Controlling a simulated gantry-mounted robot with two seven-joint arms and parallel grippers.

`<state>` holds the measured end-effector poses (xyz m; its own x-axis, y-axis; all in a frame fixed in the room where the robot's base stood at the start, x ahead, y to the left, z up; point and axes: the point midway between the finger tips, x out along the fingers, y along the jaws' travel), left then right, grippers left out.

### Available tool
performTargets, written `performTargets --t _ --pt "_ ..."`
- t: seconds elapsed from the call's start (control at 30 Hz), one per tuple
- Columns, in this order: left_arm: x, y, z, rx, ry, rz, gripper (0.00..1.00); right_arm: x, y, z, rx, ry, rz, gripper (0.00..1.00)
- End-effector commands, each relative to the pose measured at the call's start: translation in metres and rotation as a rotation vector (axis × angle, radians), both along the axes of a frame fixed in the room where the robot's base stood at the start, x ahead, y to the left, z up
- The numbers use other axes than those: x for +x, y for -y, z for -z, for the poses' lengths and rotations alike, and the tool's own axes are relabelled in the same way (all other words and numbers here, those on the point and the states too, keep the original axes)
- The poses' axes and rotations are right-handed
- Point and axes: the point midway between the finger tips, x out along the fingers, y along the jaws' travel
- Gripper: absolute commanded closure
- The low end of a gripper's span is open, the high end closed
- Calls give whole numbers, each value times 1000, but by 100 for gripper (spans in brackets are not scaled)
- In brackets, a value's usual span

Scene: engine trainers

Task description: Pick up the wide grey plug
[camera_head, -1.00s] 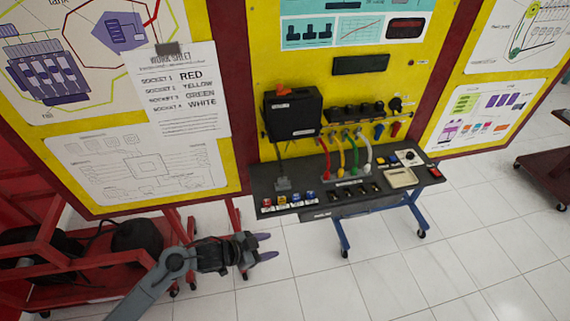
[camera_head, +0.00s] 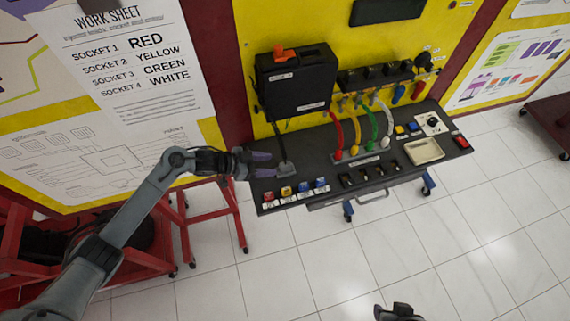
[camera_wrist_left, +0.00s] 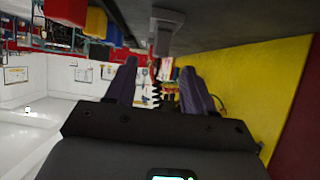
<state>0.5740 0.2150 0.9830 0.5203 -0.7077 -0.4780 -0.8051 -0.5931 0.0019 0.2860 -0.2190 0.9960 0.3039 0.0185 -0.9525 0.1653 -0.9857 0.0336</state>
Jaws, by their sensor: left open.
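The wide grey plug (camera_head: 285,168) stands on the left part of the dark bench top, with a dark cable rising from it toward the black box. My left gripper (camera_head: 264,164) is open and empty just left of the plug, its purple fingers pointing at it. In the left wrist view the plug (camera_wrist_left: 166,30) shows ahead of and above the open left gripper (camera_wrist_left: 159,70), apart from the fingers. A dark piece of what looks like my right gripper (camera_head: 398,312) shows at the bottom edge; its fingers cannot be made out.
Several small coloured blocks (camera_head: 295,191) sit along the bench's front left edge. The black box (camera_head: 295,85) stands behind the plug. Red, yellow, green and white cables (camera_head: 372,128) arch to the right. A beige tray (camera_head: 424,150) lies farther right. A red frame (camera_head: 215,215) stands left of the bench.

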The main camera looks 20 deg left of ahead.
Motion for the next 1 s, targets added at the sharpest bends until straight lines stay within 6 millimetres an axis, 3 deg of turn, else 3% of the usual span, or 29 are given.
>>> performTargets --t 0.7,1.0 --pt "37 49 32 0 0 -2 47 1 0 0 0 2 0 57" --pt "40 53 35 3 0 -1 47 1 0 0 0 3 0 57"
